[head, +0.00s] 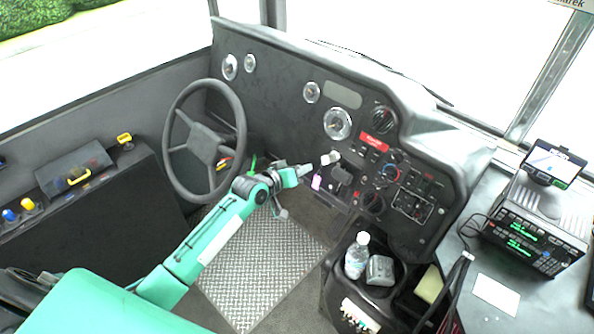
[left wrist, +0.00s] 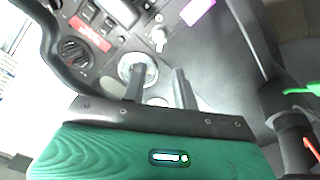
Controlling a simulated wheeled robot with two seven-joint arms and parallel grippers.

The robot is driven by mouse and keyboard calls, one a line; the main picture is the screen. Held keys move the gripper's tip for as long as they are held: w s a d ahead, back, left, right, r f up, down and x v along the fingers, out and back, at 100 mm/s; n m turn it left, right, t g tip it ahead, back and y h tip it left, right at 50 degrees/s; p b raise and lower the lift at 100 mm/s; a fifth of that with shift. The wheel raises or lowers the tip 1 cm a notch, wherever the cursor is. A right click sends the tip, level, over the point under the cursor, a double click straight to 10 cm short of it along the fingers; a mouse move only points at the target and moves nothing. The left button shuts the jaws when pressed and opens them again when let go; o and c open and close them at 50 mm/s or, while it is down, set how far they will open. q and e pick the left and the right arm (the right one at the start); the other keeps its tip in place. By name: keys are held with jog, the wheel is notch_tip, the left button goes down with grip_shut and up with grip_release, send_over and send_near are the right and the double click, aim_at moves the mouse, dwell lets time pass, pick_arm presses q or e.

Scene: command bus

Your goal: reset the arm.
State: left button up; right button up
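My left arm reaches in from the lower left in the head view, in green and grey. My left gripper (head: 306,170) is in front of the dashboard (head: 285,125), right of the steering wheel (head: 204,143). In the left wrist view its two dark fingers stand apart with a gap between them, so the left gripper (left wrist: 160,82) is open and empty. Beyond the fingers lies the dark dash panel with a round gauge (left wrist: 138,68). I cannot tell how far the fingertips are from the panel. My right gripper does not show.
A purple tag (head: 317,182) and a whitish knob (head: 330,158) are close to the gripper. A bottle (head: 357,255) stands in the console at lower right. A radio unit (head: 535,225) sits on the right ledge.

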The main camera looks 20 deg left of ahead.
pick_arm(q)
jog(key=shift+s+a+r, duration=0.15)
jog(key=shift+s+a, duration=0.1)
jog(key=shift+s, duration=0.25)
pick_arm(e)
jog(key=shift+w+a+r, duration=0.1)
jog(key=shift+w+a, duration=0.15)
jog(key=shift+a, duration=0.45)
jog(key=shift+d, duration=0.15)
